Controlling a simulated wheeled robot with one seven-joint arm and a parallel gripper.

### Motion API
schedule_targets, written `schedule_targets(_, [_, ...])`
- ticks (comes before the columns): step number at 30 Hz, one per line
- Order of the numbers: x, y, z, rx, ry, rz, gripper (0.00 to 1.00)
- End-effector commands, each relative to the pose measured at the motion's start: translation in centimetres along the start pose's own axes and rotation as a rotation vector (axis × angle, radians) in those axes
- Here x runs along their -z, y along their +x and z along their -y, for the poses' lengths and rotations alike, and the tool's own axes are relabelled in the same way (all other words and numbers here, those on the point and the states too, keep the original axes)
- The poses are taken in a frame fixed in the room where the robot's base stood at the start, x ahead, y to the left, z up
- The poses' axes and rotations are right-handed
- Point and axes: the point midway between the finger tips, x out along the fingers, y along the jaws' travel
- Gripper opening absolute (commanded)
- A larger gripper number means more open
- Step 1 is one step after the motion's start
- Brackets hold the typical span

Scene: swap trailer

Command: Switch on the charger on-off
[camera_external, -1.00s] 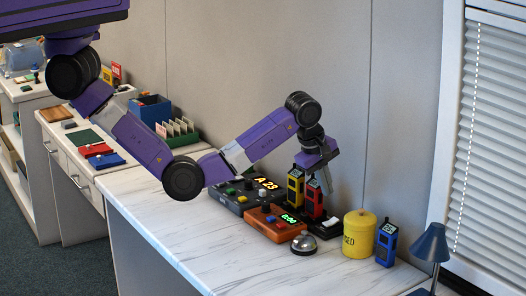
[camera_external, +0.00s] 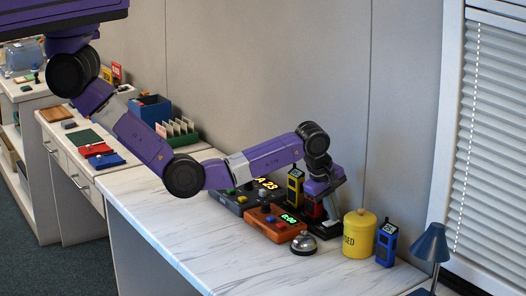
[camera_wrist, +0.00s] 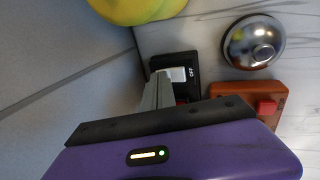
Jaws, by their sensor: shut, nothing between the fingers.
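The charger (camera_external: 325,236) is a black base on the counter. A yellow radio (camera_external: 295,187) stands in it, and a red radio (camera_external: 309,210) beside it is mostly hidden by my gripper. The charger's white on-off rocker switch (camera_wrist: 177,74) shows in the wrist view on a black plate, with the word OFF printed beside it. My gripper (camera_external: 334,217) is shut and empty, pointing down at the switch end of the charger. In the wrist view its fingertips (camera_wrist: 160,82) are right at the switch's edge; I cannot tell whether they touch it.
A silver bell (camera_external: 304,244) and an orange box with a green display (camera_external: 270,229) stand in front of the charger. A yellow canister (camera_external: 359,240), a blue radio (camera_external: 387,243) and a blue lamp (camera_external: 430,243) are to the right. The wall is close behind.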

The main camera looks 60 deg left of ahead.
Motion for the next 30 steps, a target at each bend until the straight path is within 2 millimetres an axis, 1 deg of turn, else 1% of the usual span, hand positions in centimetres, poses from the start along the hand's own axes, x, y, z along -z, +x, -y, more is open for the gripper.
schedule_targets(3, [0.0,0.8,-0.2,0.0,-0.001,0.0,0.0])
schedule_targets(5, [0.0,0.5,-0.2,-0.001,0.0,0.0,0.0])
schedule_targets(13, [0.0,0.5,0.0,0.001,0.001,0.0,0.0])
schedule_targets(24, [0.0,-0.2,1.3,0.004,0.002,-0.001,0.0])
schedule_targets(30, [0.0,-0.1,1.4,0.002,0.001,0.0,0.0])
